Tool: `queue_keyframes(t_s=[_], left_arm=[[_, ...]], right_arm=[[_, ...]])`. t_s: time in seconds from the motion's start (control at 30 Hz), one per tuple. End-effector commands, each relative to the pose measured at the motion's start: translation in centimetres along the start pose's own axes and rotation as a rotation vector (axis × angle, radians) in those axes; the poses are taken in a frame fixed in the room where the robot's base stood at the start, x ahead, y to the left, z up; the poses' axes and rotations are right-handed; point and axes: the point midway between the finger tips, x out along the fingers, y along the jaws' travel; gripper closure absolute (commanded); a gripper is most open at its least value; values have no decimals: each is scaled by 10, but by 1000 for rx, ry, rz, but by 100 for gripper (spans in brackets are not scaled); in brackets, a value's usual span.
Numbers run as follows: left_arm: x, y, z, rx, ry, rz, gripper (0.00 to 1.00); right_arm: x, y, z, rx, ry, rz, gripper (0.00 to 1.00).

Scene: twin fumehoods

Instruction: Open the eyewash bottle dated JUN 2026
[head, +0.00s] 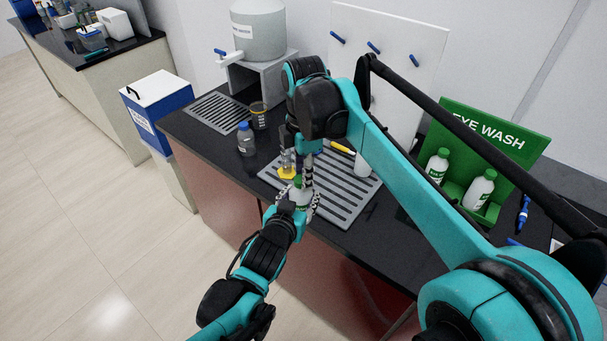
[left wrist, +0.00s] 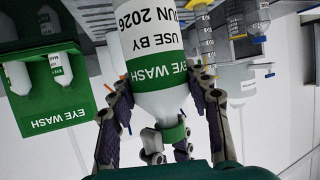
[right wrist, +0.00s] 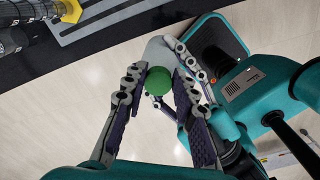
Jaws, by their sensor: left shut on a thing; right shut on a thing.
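The eyewash bottle is white with a green label reading USE BY JUN 2026 in the left wrist view (left wrist: 160,100). My right gripper (head: 303,178) reaches down from above and is shut on the green cap (right wrist: 160,80); the cap also shows at the bottle's neck in the left wrist view (left wrist: 173,132). I cannot tell whether the cap is loosened.
A green EYE WASH holder (head: 490,140) with two more green-capped bottles stands at the right. A sink grate (head: 345,205) lies beneath my arms. A yellow-based cylinder (head: 287,172), a blue-capped bottle (head: 246,140) and a beaker (head: 259,116) stand nearby.

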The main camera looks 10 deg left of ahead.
Motion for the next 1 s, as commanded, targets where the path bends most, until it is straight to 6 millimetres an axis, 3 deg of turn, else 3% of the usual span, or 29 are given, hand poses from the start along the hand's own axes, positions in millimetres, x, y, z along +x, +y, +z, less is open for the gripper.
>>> queue_keyframes(t_s=[0.43,1.0], left_arm=[[0,0,0,0,1,0,100],[0,0,0,0,1,0,100]], right_arm=[[-2,0,0,2,0,-1,100],[-21,0,0,2,0,-1,100]])
